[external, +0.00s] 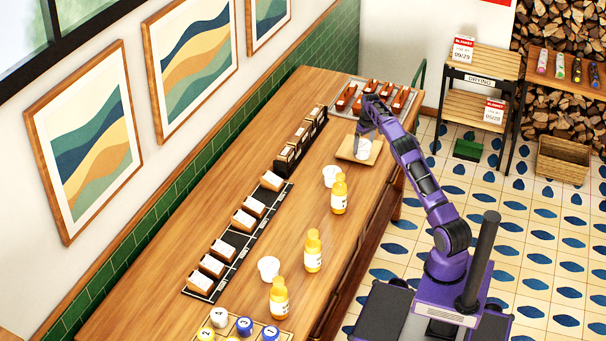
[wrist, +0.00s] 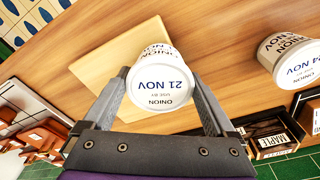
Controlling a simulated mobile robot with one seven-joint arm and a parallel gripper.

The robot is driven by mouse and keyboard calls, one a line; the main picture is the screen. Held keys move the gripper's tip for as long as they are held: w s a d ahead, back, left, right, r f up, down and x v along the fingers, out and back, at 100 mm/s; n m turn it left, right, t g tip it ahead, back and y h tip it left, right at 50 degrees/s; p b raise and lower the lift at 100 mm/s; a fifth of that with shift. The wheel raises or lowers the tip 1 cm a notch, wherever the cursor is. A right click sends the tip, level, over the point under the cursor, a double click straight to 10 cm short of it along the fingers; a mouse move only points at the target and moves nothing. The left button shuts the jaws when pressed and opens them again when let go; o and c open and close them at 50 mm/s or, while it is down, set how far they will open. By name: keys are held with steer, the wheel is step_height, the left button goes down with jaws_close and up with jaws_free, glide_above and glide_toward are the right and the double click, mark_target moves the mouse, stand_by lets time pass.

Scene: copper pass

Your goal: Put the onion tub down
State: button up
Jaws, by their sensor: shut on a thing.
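A white onion tub (wrist: 160,82) is between the fingers of my gripper (wrist: 160,90) in the wrist view. Its lid reads "21 NOV". In the external view my gripper (external: 362,136) holds this tub (external: 363,149) over a pale wooden board (external: 345,156), which also shows in the wrist view (wrist: 105,60). I cannot tell whether the tub's base touches the board. A second onion tub (wrist: 290,60), marked "24 NOV", stands on the wooden counter at right in the wrist view, apart from my gripper.
White tubs (external: 330,176) (external: 268,268) and several yellow bottles (external: 313,252) stand along the counter (external: 225,225). A dark box of packets (external: 301,142) lies near the wall. A tray with red-brown items (external: 345,88) is at the far end. Bare wood lies left of the board.

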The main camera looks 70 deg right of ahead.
mark_target(365, 145)
steer(key=shift+f, duration=0.1)
steer(key=o, duration=1.2)
step_height(365, 145, up, 12)
steer(key=s+p, duration=0.1)
steer(key=shift+s+a, duration=0.15)
steer(key=shift+a, duration=0.25)
